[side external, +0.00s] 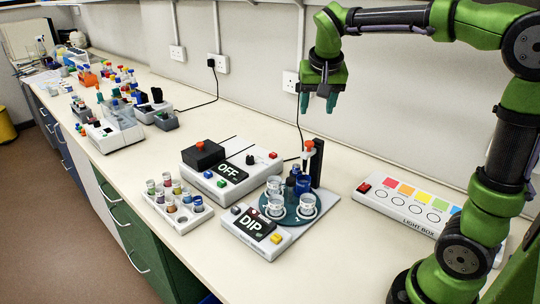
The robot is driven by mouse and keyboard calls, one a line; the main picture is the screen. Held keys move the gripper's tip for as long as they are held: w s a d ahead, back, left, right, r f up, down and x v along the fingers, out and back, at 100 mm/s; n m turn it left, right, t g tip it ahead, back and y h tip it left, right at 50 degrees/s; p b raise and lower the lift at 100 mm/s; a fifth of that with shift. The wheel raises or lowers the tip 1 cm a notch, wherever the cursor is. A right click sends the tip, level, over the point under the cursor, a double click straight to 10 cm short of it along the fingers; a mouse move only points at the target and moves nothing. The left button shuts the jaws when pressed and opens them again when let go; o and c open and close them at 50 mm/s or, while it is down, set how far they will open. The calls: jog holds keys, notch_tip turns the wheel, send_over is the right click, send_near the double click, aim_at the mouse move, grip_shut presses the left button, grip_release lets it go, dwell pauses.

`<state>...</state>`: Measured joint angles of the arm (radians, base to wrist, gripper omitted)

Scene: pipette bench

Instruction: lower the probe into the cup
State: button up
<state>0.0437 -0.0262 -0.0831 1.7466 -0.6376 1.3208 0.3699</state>
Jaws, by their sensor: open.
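The dip unit (252,250) stands on the bench with its display reading DIP. Its round teal turntable (291,217) carries clear cups, one at front left (275,209), one at front right (307,205) and one behind (274,184). A dark blue vessel (303,186) stands at the turntable's back. A black post (318,163) rises behind the turntable. A slim probe-like part with a red top (308,146) is on the post, above the dark blue vessel; its lower end is hard to make out. My gripper (318,103) is open and empty, high above and behind the unit, touching nothing.
A box reading OFF (230,188) with a black block and red button stands behind left. A rack of small vials (178,218) is at left. A light box (410,215) lies at right. More instruments crowd the far bench. The bench front right is clear.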

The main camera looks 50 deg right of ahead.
aim_at(310, 142)
jog(key=x, duration=1.2)
jog(key=shift+w+f, duration=0.1)
jog(key=shift+f, duration=0.25)
grip_shut()
